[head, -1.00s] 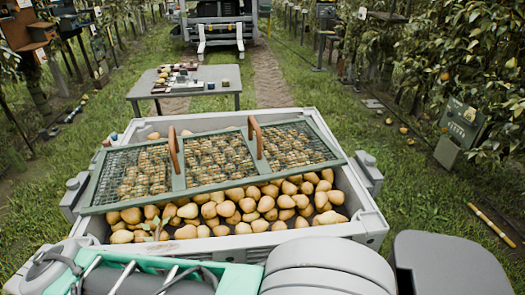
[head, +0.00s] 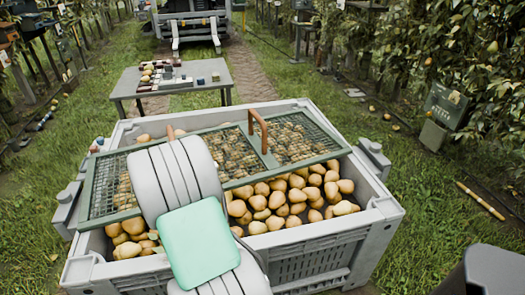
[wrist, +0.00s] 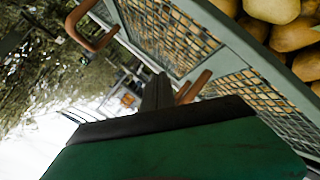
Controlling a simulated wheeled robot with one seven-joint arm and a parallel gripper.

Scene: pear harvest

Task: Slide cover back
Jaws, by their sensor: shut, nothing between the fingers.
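The cover is a green frame (head: 300,166) with wire mesh panels, lying tilted across the top of a grey crate (head: 376,214) of pears. It lies over the crate's back part, and pears (head: 275,205) show uncovered along the front. Its right brown handle (head: 258,132) stands up clearly; the left one (head: 170,132) is mostly behind my arm. In the wrist view the cover's frame (wrist: 226,42) runs diagonally, with one handle (wrist: 194,87) just beside my gripper (wrist: 157,90) and another handle (wrist: 93,32) at upper left. My gripper is shut and empty. My arm hides it in the head view.
A grey table (head: 172,88) with small coloured items stands behind the crate. A vehicle (head: 195,20) is farther back. Trees line both sides, with a green box (head: 445,106) at right. Grass is open around the crate.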

